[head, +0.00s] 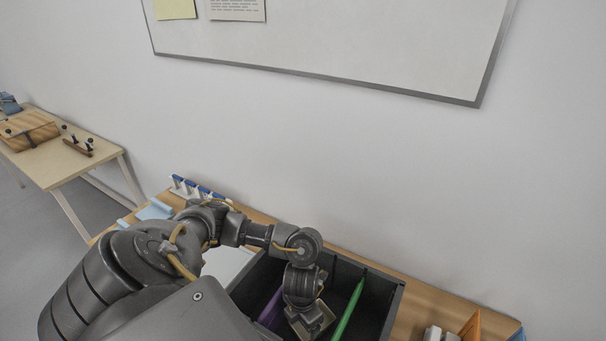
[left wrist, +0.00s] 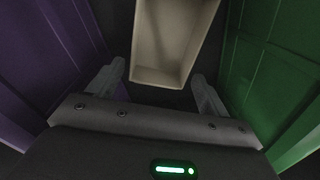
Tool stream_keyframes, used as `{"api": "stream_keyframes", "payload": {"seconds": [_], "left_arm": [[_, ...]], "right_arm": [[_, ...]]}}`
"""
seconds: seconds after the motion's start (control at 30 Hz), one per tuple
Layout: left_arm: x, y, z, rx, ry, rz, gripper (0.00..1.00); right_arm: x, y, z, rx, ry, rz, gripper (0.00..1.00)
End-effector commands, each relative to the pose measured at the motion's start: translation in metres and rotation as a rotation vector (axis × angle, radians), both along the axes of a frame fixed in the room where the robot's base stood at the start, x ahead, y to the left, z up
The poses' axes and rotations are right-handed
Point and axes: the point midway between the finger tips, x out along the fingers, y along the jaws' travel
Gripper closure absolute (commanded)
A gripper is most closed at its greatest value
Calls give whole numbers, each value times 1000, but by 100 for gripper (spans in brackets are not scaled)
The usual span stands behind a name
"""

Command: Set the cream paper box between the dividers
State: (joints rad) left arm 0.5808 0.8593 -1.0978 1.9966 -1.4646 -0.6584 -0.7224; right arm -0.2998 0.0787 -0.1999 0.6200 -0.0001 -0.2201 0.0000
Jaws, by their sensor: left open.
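In the left wrist view the cream paper box (left wrist: 172,38) stands between the purple divider (left wrist: 45,55) on the left and the green divider (left wrist: 275,60) on the right. My left gripper (left wrist: 158,72) is open, its fingers apart at the near end of the box; whether they touch it I cannot tell. In the head view the gripper (head: 312,325) reaches down into the black crate (head: 385,283) between the purple divider (head: 270,307) and the green divider (head: 348,310). There the arm hides most of the box's place. My right gripper is not in view.
The crate stands on a wooden table (head: 425,296) against the wall. Small white items (head: 436,334) and an orange piece (head: 470,327) lie right of it. A blue-and-white rack (head: 190,187) is behind my left arm. Another table (head: 75,165) stands far left.

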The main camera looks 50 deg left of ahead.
Motion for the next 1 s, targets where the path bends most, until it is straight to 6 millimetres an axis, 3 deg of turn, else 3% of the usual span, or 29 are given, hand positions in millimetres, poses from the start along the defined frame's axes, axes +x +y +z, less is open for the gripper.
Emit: {"api": "stream_keyframes", "payload": {"seconds": [0.03, 0.1, 0.4, 1.0], "left_arm": [[3, 1, 20, 0, -6, -4, 21], [2, 2, 35, 3, -5, -3, 21], [1, 2, 78, 0, -2, -1, 21], [0, 3, 84, 0, 1, 1, 21]], "right_arm": [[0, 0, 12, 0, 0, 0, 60], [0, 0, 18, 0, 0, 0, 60], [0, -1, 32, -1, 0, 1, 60], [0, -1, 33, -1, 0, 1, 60]]}}
